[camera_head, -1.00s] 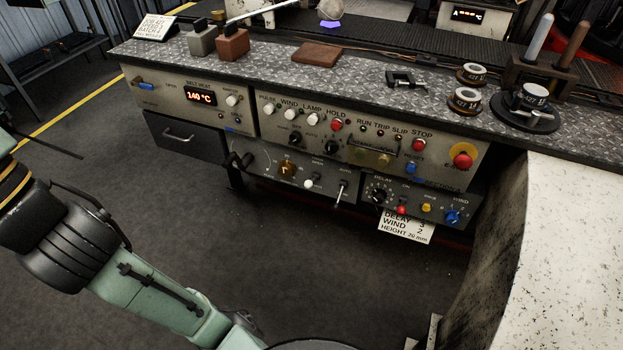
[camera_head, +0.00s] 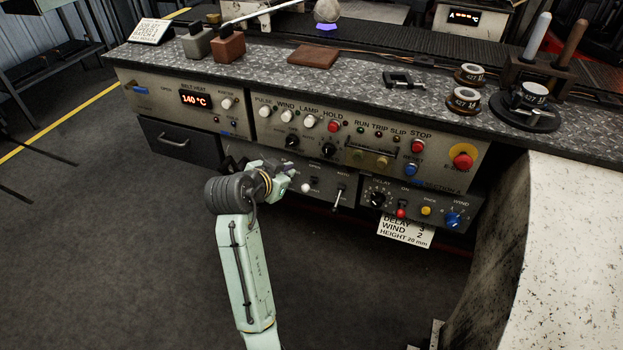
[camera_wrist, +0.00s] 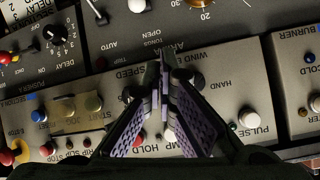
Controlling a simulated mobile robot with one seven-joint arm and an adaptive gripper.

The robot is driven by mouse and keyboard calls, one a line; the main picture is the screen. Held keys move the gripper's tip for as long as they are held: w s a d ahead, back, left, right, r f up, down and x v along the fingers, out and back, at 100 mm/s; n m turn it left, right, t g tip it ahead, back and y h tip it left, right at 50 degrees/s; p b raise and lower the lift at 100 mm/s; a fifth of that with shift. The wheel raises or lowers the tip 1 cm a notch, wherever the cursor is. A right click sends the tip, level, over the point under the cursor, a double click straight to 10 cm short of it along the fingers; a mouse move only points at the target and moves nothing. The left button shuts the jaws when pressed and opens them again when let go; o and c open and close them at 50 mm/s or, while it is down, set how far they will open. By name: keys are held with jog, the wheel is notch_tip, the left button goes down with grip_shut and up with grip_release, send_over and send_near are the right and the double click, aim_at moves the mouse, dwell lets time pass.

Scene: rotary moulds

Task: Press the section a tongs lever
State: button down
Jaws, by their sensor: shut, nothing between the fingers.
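The lower control panel holds a silver lever (camera_head: 339,197) below the AUTO label, with a white-tipped control (camera_head: 306,188) to its left. In the wrist view, the TONGS, OPEN and AUTO lettering is upside down, and the silver lever (camera_wrist: 98,13) and white tip (camera_wrist: 137,5) are at the top edge. I cannot tell for sure which of these the TONGS label belongs to. My gripper (camera_head: 288,180) is in front of this panel, left of both controls. In the wrist view my gripper (camera_wrist: 165,58) is shut and empty, its purple fingers partly covering the panel.
The upper panel carries knobs, lamps and a red emergency button (camera_head: 463,160). To the right on the lower row are a delay dial (camera_head: 378,198) and a blue wind knob (camera_head: 453,219). A white card (camera_head: 405,232) hangs below. The pale curved body (camera_head: 560,240) bounds the right side.

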aim_at(309, 186)
jog(key=shift+s+d+f+m+g+h, duration=0.2)
jog(key=shift+s+d+f+g, duration=0.05)
jog(key=shift+d+f, duration=0.35)
jog(key=shift+s+d+f+m+g+h, duration=0.2)
jog(key=shift+s+d+f+g, duration=0.05)
jog(key=shift+d+f, duration=0.25)
jog(key=p+x, duration=0.1)
jog(key=x, duration=0.9)
jog(key=shift+p, duration=0.35)
jog(key=shift+s+f+t+b, duration=0.2)
jog(key=shift+f+t+b, duration=0.1)
jog(key=shift+b, duration=0.95)
